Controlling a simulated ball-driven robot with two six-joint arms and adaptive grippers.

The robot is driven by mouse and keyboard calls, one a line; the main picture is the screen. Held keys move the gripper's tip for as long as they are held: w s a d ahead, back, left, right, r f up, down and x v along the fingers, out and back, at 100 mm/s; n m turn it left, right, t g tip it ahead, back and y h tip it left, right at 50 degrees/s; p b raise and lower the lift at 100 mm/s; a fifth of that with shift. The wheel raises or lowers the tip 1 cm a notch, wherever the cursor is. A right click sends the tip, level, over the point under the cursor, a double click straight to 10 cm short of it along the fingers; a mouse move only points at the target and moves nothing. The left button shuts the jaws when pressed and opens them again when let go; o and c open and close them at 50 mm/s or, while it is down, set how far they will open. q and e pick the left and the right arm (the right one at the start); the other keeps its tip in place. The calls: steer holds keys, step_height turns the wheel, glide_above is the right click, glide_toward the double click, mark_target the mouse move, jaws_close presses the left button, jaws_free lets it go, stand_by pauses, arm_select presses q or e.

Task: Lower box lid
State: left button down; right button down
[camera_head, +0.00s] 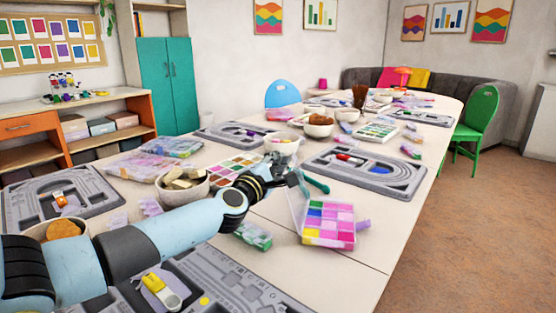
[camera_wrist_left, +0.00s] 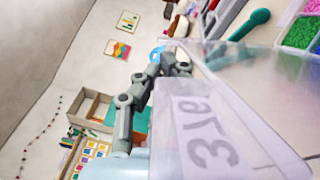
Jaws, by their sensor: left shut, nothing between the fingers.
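The bead box (camera_head: 328,225) stands on the table with coloured bead compartments, pink, purple, yellow and green, showing uncovered. Its green compartment (camera_wrist_left: 294,38) shows at the upper right in the left wrist view. The clear lid (camera_wrist_left: 240,130), with a label, is raised and fills much of the left wrist view; in the head view it is faint at the box's left side. My left gripper (camera_head: 300,184) is shut and empty, just beyond and left of the box near the lid. I cannot tell whether it touches the lid. My right gripper is not in view.
A teal spoon-like tool (camera_head: 315,183) lies just beyond the box. A bowl of blocks (camera_head: 182,187) and a bead palette (camera_head: 233,167) are to the left. A grey board (camera_head: 366,171) lies beyond. The table right of the box is mostly clear up to its edge.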

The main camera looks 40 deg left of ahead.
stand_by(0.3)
arm_select(q)
steer(key=w+d+r+m+p, duration=0.1)
steer(key=p, duration=0.2)
steer(key=w+d+r+m+p, duration=0.1)
steer(key=d+m+p, duration=0.1)
steer(key=p, duration=0.1)
steer(key=w+d+r+m+g+p, duration=0.1)
steer(key=p, duration=0.3)
steer(key=shift+d+r+m, duration=0.1)
steer(key=shift+d+m, duration=0.3)
steer(key=w+d+f+m+g+p, duration=0.1)
steer(key=w+d+f+m, duration=0.1)
steer(key=d+m, duration=0.1)
steer(key=w+d+f+m+p, duration=0.1)
steer(key=w+d+f+m, duration=0.1)
steer(key=d, duration=0.3)
steer(key=w+d+f+m+g+p, duration=0.1)
steer(key=w+d+f+m, duration=0.2)
steer(key=d+m, duration=0.1)
steer(key=shift+w+f+g+y, duration=0.1)
steer(key=shift+f+g+y, duration=0.2)
steer(key=shift+f, duration=0.1)
steer(key=shift+w+d+f+b, duration=0.15)
steer(key=shift+d+f+b, duration=0.1)
steer(key=shift+f+b, duration=0.3)
steer(key=shift+w+d+f+b, duration=0.15)
steer(key=shift+d+f+b, duration=0.05)
steer(key=shift+f+b, duration=0.3)
